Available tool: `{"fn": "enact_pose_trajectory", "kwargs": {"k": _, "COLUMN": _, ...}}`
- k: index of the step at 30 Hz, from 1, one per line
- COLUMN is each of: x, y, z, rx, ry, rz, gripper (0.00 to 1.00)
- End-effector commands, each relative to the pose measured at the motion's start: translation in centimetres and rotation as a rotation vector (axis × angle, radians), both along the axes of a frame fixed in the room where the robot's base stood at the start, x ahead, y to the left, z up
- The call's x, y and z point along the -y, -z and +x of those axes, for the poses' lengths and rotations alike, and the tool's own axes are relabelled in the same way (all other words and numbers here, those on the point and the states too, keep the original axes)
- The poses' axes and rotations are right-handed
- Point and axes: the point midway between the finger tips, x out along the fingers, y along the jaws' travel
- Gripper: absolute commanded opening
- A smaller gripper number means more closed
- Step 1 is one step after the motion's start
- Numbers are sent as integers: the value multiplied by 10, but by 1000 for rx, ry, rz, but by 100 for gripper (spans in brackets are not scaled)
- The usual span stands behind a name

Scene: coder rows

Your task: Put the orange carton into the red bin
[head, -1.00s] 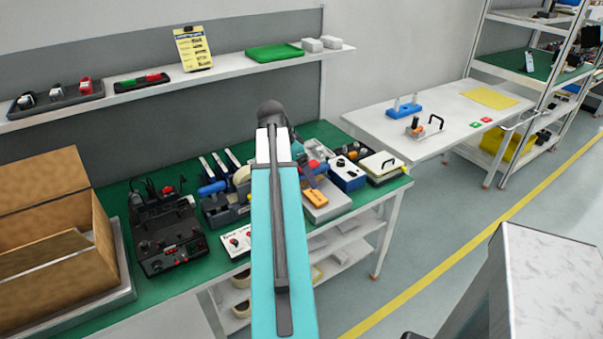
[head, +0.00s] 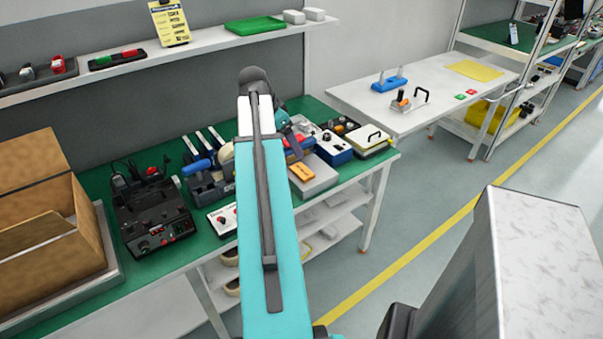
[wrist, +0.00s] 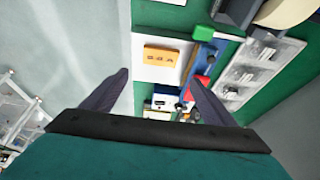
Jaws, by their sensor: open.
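The orange carton (head: 302,171) lies on a pale grey box near the front edge of the green-topped bench. In the wrist view the carton (wrist: 160,56) lies flat on a white surface, with dark marks on its top. My gripper (wrist: 158,78) is open and empty, with the carton ahead of its fingertips and not between them. In the head view my arm hides much of the gripper. A small red part shows beside blue parts right of the carton in the wrist view; I cannot tell whether it is the red bin.
An open cardboard box (head: 50,225) and a black device (head: 152,215) stand left on the bench. A blue-and-white box (head: 333,148) and a pale case (head: 370,141) stand right of the carton. A shelf (head: 200,42) runs above. A white table (head: 440,90) stands beyond.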

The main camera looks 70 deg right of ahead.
Motion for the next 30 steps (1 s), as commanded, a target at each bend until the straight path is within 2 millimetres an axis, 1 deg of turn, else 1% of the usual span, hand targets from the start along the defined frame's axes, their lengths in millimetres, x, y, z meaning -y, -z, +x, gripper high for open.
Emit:
{"fn": "enact_pose_trajectory", "kwargs": {"k": 4, "x": 1, "y": 3, "z": -1, "rx": -1, "ry": 0, "rz": 0, "gripper": 80}}
{"fn": "enact_pose_trajectory", "kwargs": {"k": 8, "x": 4, "y": 11, "z": -3, "rx": -1, "ry": 2, "rz": 2, "gripper": 80}}
{"fn": "enact_pose_trajectory", "kwargs": {"k": 24, "x": 22, "y": 63, "z": -14, "rx": -1, "ry": 2, "rz": 2, "gripper": 80}}
{"fn": "enact_pose_trajectory", "kwargs": {"k": 30, "x": 27, "y": 77, "z": -17, "rx": 0, "ry": 1, "rz": 1, "gripper": 80}}
